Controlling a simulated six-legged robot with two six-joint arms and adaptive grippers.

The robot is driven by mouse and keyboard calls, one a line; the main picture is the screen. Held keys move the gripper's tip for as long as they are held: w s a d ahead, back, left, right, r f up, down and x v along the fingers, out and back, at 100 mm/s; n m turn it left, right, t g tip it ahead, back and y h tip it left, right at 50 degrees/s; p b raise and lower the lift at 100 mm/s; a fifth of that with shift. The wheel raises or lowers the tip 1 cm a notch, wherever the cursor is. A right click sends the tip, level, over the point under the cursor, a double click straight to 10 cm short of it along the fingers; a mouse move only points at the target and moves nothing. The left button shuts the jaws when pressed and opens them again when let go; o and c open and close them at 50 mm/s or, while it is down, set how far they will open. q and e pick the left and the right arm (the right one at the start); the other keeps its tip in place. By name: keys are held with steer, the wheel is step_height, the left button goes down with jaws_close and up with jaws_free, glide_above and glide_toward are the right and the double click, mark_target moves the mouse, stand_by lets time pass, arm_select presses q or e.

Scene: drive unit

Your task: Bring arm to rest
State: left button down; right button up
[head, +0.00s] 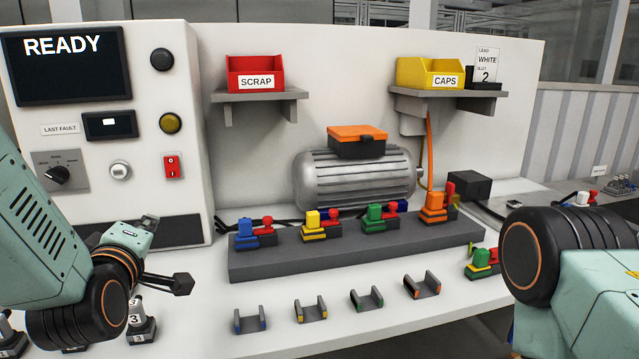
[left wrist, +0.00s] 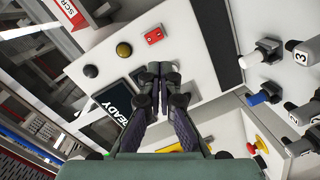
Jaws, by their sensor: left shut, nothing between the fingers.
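My left arm comes in from the left in the head view. Its gripper (head: 181,284) is shut and empty, held in the air in front of the white control panel's lower part, left of the grey connector block. In the left wrist view the two fingers (left wrist: 158,78) are together with nothing between them, and the panel lies behind them. My right arm (head: 545,258) shows at the right edge of the head view as a dark joint and a pale green link. Its gripper is not in view.
The control panel (head: 110,195) with a READY screen (head: 65,68) stands close to my left gripper. Numbered items (head: 141,325) stand below it. A grey block (head: 350,248) holds coloured connectors. Several U-shaped holders (head: 312,309) line the table front. Red (head: 255,76) and yellow (head: 430,74) bins sit on shelves.

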arm_select(q)
steer(key=s+d+f+m+g+h+b, duration=0.15)
steer(key=s+f+m+g, duration=0.35)
steer(key=f, duration=0.8)
steer(key=s+d+f+m+g+h, duration=0.1)
steer(key=s+d+f+m+g, duration=0.2)
steer(key=s+f+m, duration=0.7)
steer(key=s+f+g+b, duration=0.2)
steer(key=s+f+g, duration=0.6)
steer(key=s+f, duration=1.2)
steer(key=s, duration=0.2)
steer(key=shift+s+d+f+n+h, duration=0.25)
steer(key=shift+s+d+n+h, duration=0.05)
steer(key=shift+d+h, duration=0.1)
arm_select(e)
step_height(320, 180, down, 3)
steer(key=shift+f, duration=0.2)
arm_select(q)
steer(key=shift+w, duration=0.15)
arm_select(e)
steer(key=shift+c, duration=0.3)
